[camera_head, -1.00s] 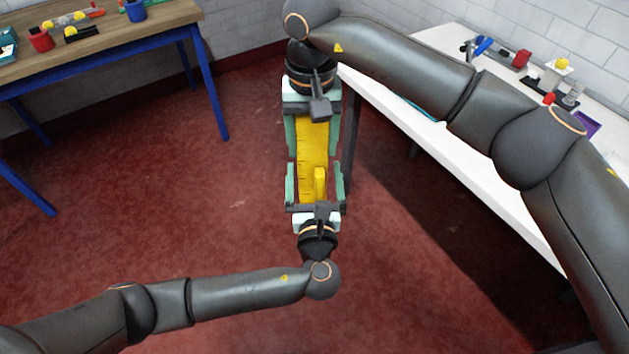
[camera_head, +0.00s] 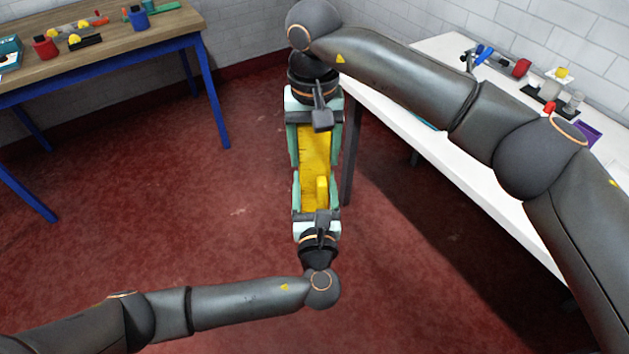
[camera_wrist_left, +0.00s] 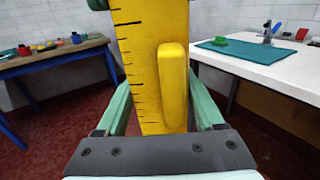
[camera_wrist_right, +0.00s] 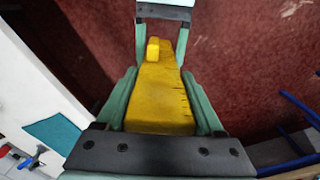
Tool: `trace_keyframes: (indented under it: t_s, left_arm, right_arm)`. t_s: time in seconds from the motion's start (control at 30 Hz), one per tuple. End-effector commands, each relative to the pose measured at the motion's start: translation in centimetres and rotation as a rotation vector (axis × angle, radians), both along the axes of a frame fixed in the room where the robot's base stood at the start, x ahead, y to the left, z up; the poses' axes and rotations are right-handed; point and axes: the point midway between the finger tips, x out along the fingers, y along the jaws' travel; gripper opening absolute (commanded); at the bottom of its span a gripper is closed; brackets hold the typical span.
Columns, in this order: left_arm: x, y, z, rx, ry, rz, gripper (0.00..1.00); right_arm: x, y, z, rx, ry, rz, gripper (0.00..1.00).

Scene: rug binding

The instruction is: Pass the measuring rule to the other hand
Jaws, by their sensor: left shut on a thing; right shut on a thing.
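The measuring rule (camera_head: 314,150) is a long yellow bar with dark tick marks along one edge and a raised yellow block near one end. It hangs in the air between my two grippers. My right gripper (camera_head: 315,160) is shut on its far end, from the top in the head view. My left gripper (camera_head: 317,178) is shut on its near end, beside the raised block. The left wrist view shows the rule (camera_wrist_left: 145,75) with its ticks and block up close. The right wrist view shows the rule (camera_wrist_right: 160,95) running to my left gripper. The gripped ends are partly hidden.
A white table (camera_head: 450,160) stands on the right, close to the grippers, with a teal mat (camera_wrist_left: 255,48) and small tools. A wooden table with blue legs (camera_head: 130,45) at the upper left holds cups and other items. Open red floor (camera_head: 150,220) lies between.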

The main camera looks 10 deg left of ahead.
Motion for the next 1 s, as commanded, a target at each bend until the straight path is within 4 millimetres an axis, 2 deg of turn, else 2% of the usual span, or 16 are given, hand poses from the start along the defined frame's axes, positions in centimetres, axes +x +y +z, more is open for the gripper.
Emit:
trace_keyframes:
  t_s: [0.03, 0.07, 0.3, 0.57, 0.67, 0.77, 1.0]
  left_arm:
    - [-0.1, -0.4, 0.1, -0.003, -0.001, -0.01, 0.07]
    - [-0.1, -0.4, 0.2, -0.004, -0.003, -0.01, 0.04]
    - [-0.1, -0.3, 0.2, -0.003, -0.002, -0.008, 0.04]
    - [0.0, -0.2, 0.1, -0.002, -0.002, -0.005, 0.04]
    - [0.0, -0.2, 0.1, -0.002, -0.002, -0.005, 0.04]
    - [0.0, -0.2, 0.1, -0.002, -0.002, -0.004, 0.04]
    - [0.0, -0.1, 0.1, -0.001, -0.002, -0.004, 0.04]
  right_arm:
    - [-0.1, 0.4, 0.1, 0.011, 0.0, 0.005, 0.0]
    - [-0.1, 0.4, 0.1, 0.011, -0.001, 0.006, 0.71]
    - [-0.1, 0.3, 0.1, 0.009, -0.001, 0.005, 0.98]
    - [-0.1, 0.2, 0.1, 0.006, -0.001, 0.003, 1.0]
    - [0.0, 0.2, 0.7, 0.006, -0.003, 0.003, 1.0]
    - [0.0, 0.2, 2.1, 0.007, -0.004, 0.003, 1.0]
    - [0.0, 0.2, 7.2, 0.007, -0.005, 0.002, 1.0]
